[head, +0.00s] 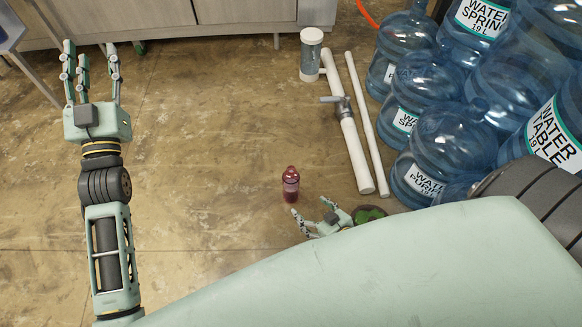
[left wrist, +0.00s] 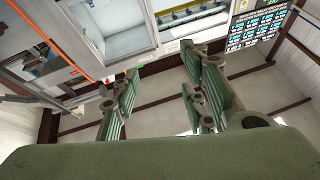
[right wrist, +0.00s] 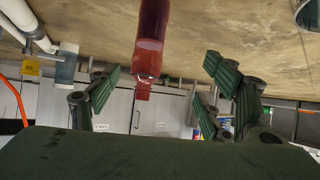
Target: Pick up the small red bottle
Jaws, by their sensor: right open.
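The small red bottle (head: 290,186) stands upright on the floor near the middle of the head view. It also shows in the right wrist view (right wrist: 149,45), upside down in the picture, between and beyond the fingers. My right gripper (head: 312,220) is open and low, just below the bottle in the head view, with its fingers pointing towards it. In the right wrist view the open fingers (right wrist: 160,95) are spread with nothing held. My left gripper (head: 90,75) is raised at the left, its fingers apart and empty; they also show open in the left wrist view (left wrist: 160,95).
Large blue water jugs (head: 436,150) crowd the right side. Grey cabinets (head: 240,12) line the back. The floor left of the bottle is clear.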

